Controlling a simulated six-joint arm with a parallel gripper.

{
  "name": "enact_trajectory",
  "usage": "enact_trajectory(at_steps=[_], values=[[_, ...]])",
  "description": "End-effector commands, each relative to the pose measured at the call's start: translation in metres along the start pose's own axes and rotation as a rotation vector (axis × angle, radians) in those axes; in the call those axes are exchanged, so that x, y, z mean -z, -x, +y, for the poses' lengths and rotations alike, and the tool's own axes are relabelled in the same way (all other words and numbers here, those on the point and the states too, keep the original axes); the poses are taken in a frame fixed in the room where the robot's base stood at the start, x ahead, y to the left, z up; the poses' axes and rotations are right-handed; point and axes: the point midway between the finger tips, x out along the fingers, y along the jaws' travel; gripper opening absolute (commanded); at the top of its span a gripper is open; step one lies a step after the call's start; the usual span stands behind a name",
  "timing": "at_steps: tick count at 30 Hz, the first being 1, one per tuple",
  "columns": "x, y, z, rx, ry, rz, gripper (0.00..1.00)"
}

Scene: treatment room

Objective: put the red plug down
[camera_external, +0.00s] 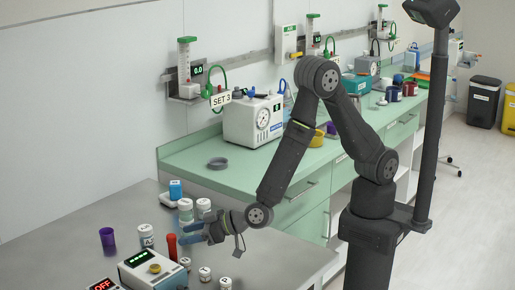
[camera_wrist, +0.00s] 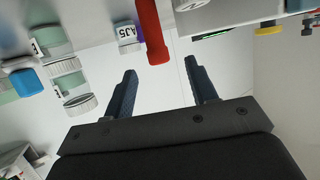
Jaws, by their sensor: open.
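The red plug (camera_external: 172,247) stands upright on the grey table, just left of my gripper's fingertips in the external view. In the wrist view the red plug (camera_wrist: 150,32) hangs down from the top of the picture, its rounded end close to the gap between my fingers. My gripper (camera_external: 183,233) is open, with its blue fingers low over the table and pointing left. In the wrist view the two fingers of my gripper (camera_wrist: 161,67) are apart, with nothing between them. Whether a finger touches the plug cannot be told.
White labelled jars (camera_external: 146,236) and (camera_external: 186,211) stand close around the plug. A device with a yellow knob (camera_external: 152,270) is in front, and a purple cup (camera_external: 107,240) is to the left. The table's back left is clear. A green counter (camera_external: 200,162) with equipment lies behind.

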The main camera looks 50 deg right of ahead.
Motion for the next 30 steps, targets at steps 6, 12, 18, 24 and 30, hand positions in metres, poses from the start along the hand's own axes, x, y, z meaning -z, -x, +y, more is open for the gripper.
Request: enact_trajectory(at_steps=[6, 12, 18, 24, 30], values=[[0.000, -0.026, 0.000, 0.000, 0.000, -0.001, 0.52], [0.000, -0.043, 0.002, 0.000, 0.000, 0.000, 0.52], [0.000, -0.072, 0.003, 0.000, -0.001, 0.000, 0.52], [0.000, -0.081, 0.002, 0.002, 0.000, 0.000, 0.52], [0.000, -0.080, 0.002, 0.002, 0.000, 0.000, 0.39]])
